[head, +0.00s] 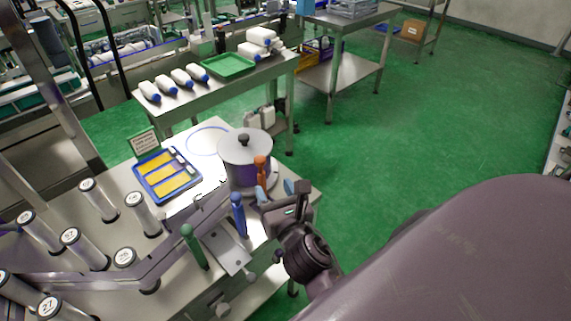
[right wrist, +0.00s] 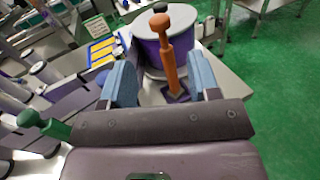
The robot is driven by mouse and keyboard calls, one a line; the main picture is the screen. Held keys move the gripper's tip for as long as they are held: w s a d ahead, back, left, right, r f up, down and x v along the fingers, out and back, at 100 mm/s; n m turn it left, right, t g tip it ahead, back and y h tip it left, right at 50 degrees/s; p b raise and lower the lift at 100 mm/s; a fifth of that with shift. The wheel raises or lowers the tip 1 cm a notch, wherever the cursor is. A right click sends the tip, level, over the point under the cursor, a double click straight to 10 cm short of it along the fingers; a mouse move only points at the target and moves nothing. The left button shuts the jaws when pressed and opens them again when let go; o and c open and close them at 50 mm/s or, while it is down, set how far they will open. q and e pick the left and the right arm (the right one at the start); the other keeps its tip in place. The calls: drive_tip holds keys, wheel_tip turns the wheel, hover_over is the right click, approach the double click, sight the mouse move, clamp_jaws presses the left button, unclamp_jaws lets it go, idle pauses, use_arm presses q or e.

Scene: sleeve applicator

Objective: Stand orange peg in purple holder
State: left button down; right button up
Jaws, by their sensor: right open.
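The orange peg (head: 261,170) is upright in front of the large pot-like drum in the head view. It also shows in the right wrist view (right wrist: 167,55), with its lower end at a small dark purple holder (right wrist: 180,97). I cannot tell whether the peg is fully seated in the holder. My right gripper (head: 283,191) is open. In the right wrist view, its blue fingers (right wrist: 162,82) are on either side of the peg's lower part, with visible gaps. My left gripper is not in view.
The lidded drum (head: 246,158) stands just behind the peg. A blue peg (head: 238,214) and a green peg (head: 194,246) stand to the left. A blue tray with yellow pieces (head: 167,177) and several white rollers (head: 97,200) fill the left side. Green floor is clear at right.

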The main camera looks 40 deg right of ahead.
drive_tip(key=s+d+f+m+g+y, duration=0.1)
drive_tip(key=s+f+m+g, duration=0.1)
drive_tip(key=f+m, duration=0.4)
drive_tip(key=s+d+f+m+g+y, duration=0.1)
drive_tip(key=s+f+m, duration=0.4)
drive_tip(key=m, duration=1)
drive_tip(key=s+d+f+m+g+y, duration=0.1)
drive_tip(key=s+f+m+g+y, duration=0.1)
drive_tip(key=f+m, duration=0.5)
drive_tip(key=s+m, duration=0.1)
drive_tip(key=m, duration=0.2)
drive_tip(key=shift+s+f+m+g, duration=0.2)
drive_tip(key=shift+s+m+g, duration=0.15)
drive_tip(key=shift+m+g, duration=0.05)
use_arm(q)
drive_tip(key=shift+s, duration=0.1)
use_arm(e)
drive_tip(key=shift+s, duration=0.15)
